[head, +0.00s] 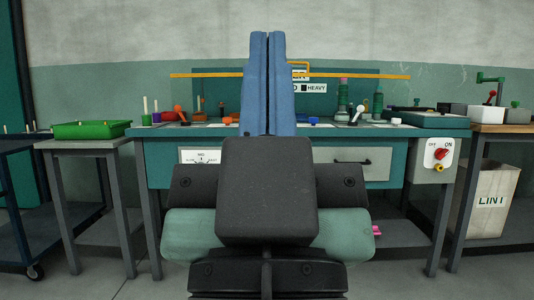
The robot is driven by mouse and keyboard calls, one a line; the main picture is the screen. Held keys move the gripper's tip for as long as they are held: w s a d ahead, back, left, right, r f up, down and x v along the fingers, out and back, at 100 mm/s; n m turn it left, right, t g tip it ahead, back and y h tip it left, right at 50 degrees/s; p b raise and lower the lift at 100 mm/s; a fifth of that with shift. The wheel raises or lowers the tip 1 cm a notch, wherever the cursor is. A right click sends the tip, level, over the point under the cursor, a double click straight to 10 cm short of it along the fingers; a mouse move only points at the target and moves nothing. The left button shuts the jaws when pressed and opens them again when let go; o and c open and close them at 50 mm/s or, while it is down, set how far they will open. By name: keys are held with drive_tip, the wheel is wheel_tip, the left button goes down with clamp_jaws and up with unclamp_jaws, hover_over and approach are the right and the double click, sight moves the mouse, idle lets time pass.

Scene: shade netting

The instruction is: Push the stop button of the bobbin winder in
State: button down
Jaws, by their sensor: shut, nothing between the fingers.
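My gripper (267,40) stands in the middle of the head view, its two long blue fingers pointing up and pressed together, with nothing between them. My dark wrist and arm links fill the space below it. Behind it is a teal bench (155,170) with levers and spools on top. A white switch plate (430,147) at the bench's right front reads OFF and ON and carries a red knob (440,154). A small yellow and red button (438,168) sits just below the plate. I cannot tell which part is the bobbin winder; my gripper hides the bench's middle.
A green tray (91,130) lies on a grey side table at left. A wooden-topped table (503,129) stands at right, with a LINT bin (492,199) below. A yellow bar (370,76) spans above the bench.

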wheel_tip(320, 180, up, 20)
drive_tip(key=p, duration=1.7)
drive_tip(key=shift+w, duration=0.1)
